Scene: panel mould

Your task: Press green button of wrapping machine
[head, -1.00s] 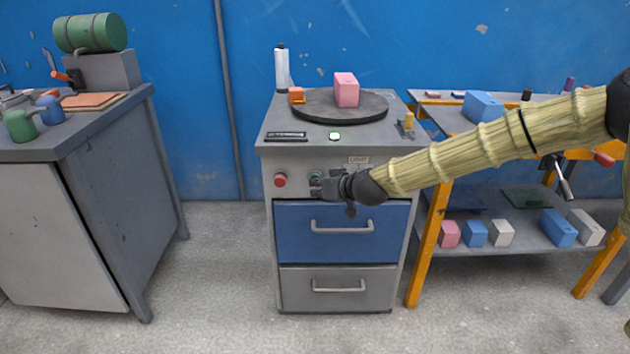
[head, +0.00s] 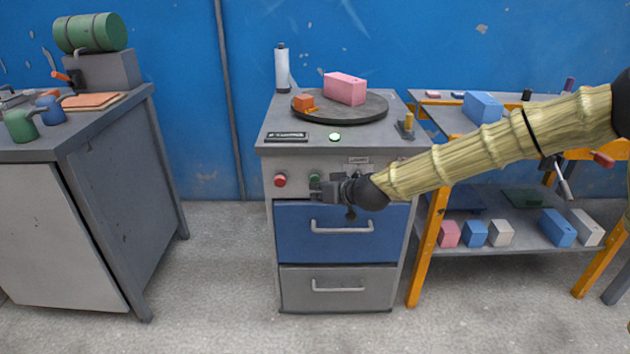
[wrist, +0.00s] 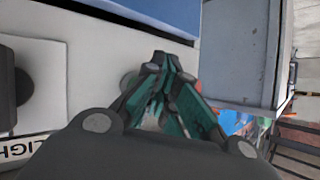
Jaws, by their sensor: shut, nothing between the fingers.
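The wrapping machine (head: 280,150) is a grey cabinet with a dark turntable (head: 365,112) on top. A pink box (head: 345,88) and a small orange block (head: 303,102) ride on the turntable. The green button (head: 314,179) is on the front panel, right of the red button (head: 280,180). My gripper (head: 317,190) is shut and empty at the panel. Its tips overlap the green button's lower edge in the head view; contact cannot be told. In the wrist view my closed fingers (wrist: 166,64) are in front of the panel, and most of the button is hidden.
A lit green indicator (head: 335,137) and a dark display (head: 288,137) are on the machine's top. A blue drawer (head: 295,240) is below the buttons. A shelf with blocks (head: 480,245) stands at right, a grey workbench (head: 120,190) at left. The floor between is clear.

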